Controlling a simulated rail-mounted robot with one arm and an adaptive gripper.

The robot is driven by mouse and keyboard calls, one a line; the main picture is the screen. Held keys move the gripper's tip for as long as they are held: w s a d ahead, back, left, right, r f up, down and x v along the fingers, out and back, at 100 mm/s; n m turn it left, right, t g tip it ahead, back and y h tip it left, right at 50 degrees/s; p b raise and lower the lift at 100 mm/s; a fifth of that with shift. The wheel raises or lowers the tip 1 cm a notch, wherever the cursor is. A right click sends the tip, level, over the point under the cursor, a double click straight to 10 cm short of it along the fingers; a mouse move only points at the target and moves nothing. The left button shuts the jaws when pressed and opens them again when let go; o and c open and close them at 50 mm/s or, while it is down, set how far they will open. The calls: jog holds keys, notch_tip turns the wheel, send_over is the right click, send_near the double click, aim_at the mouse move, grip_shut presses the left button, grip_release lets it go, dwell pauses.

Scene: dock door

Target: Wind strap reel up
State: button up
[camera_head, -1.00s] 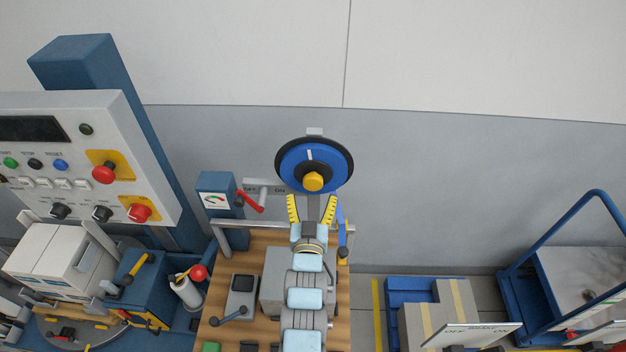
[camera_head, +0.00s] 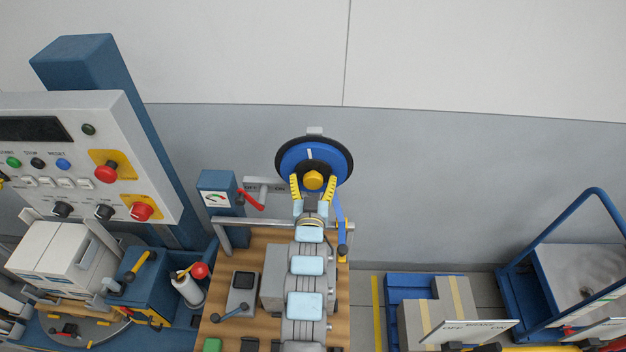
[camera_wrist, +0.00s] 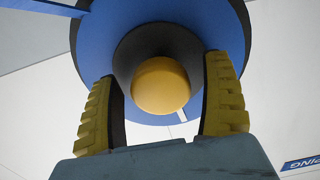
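The strap reel (camera_head: 291,158) is a blue disc with a black rim on a grey stand, with a white mark near its top. A yellow knob (camera_head: 313,180) sits at its hub; in the wrist view the yellow knob (camera_wrist: 160,85) shows in front of a dark hub on the blue disc (camera_wrist: 205,25). My gripper (camera_head: 313,186) is at the reel's lower front. Its yellow fingers stand apart on either side of the knob. In the wrist view my gripper (camera_wrist: 163,100) shows gaps between both fingers and the knob. A blue strap (camera_head: 340,220) hangs at the reel's right.
A gauge box (camera_head: 216,198) with a red lever (camera_head: 250,200) stands left of the reel. The wall behind and the space right of the reel are clear.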

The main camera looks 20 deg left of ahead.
jog(key=c, duration=1.1)
jog(key=shift+f+m+b, duration=0.15)
jog(key=shift+m+b, duration=0.45)
jog(key=shift+b, duration=0.3)
jog(key=shift+c, duration=0.3)
jog(key=shift+m, duration=0.3)
jog(key=o, duration=1.3)
jog(key=v, duration=1.2)
